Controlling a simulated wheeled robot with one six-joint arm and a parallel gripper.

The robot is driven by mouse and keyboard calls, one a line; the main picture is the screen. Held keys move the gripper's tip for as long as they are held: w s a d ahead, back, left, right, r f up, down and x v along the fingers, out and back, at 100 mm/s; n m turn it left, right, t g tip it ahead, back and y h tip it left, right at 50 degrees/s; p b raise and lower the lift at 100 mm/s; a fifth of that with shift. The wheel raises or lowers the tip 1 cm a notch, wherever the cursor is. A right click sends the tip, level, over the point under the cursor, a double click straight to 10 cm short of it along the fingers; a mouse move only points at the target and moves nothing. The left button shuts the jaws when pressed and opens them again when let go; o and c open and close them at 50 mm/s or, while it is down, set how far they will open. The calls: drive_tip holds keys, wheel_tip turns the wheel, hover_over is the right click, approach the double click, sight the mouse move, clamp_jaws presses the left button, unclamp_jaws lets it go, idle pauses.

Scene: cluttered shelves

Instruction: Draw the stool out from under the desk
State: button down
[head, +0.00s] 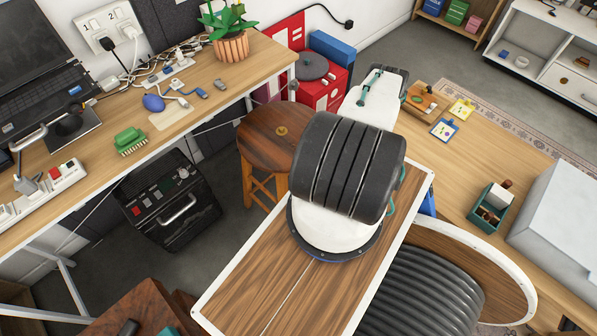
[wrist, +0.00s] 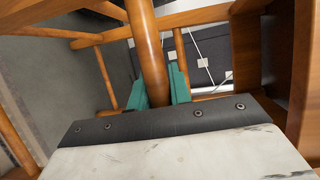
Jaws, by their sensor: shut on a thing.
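The stool has a round dark wooden seat (head: 262,140) and orange wooden legs. In the head view it stands by the right end of the desk (head: 225,82), mostly in front of the desk's edge; my arm hides its right side. A small yellowish thing (head: 281,131) lies on the seat. In the wrist view, my gripper (wrist: 164,88) has its green fingers on both sides of an orange wooden stool leg (wrist: 147,45) and is shut on it. My gripper is not clearly seen in the head view.
A black box with a handle (head: 170,205) stands on the floor left of the stool. A red unit (head: 322,88) stands behind it. A potted plant (head: 230,45) is on the desk corner. A second wooden table (head: 480,150) is at right. Some grey floor (head: 222,235) is clear.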

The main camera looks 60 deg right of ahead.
drive_tip(key=shift+s+a, duration=0.1)
drive_tip(key=shift+s, duration=0.4)
drive_tip(key=c, duration=1.3)
unclamp_jaws()
